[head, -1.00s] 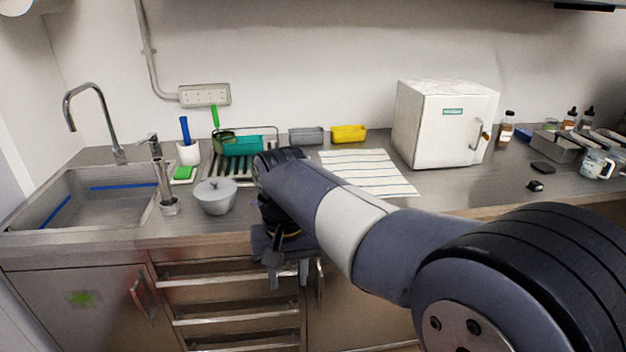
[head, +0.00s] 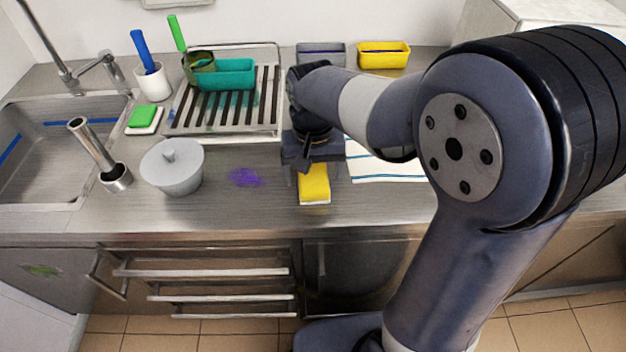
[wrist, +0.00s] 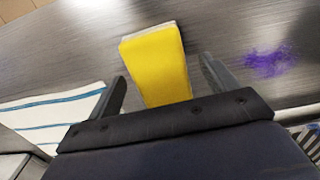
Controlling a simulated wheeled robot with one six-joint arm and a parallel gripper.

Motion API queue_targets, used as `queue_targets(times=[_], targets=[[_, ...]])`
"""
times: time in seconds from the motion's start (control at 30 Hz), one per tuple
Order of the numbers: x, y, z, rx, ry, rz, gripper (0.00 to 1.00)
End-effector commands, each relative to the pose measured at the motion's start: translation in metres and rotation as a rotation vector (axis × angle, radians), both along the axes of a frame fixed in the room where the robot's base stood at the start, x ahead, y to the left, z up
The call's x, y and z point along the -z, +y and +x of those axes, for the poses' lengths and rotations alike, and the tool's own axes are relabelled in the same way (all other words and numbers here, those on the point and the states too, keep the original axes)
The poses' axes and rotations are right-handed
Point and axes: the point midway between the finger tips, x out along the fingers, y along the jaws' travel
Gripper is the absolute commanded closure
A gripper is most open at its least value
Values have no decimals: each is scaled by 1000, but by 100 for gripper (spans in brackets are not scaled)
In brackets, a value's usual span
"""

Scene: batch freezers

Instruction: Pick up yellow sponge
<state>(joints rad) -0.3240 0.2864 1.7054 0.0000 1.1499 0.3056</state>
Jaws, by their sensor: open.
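A yellow sponge (head: 314,184) with a pale underside lies on the steel counter, near its front edge. It also shows in the wrist view (wrist: 157,66), where its near end is hidden behind my gripper body. My gripper (head: 310,172) is above the sponge in the head view. In the wrist view my gripper (wrist: 165,82) is open, with one finger on each side of the sponge and a visible gap on both sides. I cannot tell how far the fingertips are above the counter.
A purple stain (head: 244,177) lies left of the sponge. A lidded grey pot (head: 173,170) stands farther left. A drying rack (head: 225,121) is behind, with a teal tray (head: 226,74). A striped towel (head: 390,169) lies right of the gripper. A green sponge (head: 143,116) is near the sink.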

Motion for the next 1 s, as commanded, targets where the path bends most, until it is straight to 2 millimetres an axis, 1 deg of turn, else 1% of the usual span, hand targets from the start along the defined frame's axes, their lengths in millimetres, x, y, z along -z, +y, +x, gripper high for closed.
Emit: queue_targets(times=[0.03,0.1,0.37,0.9,0.93,1.0], targets=[[7,0,-1,0,3,-1,18],[12,0,-1,0,1,0,18],[13,0,0,0,0,0,18],[13,0,0,1,0,0,62],[13,0,0,1,-1,0,65],[13,0,0,1,-1,0,66]])
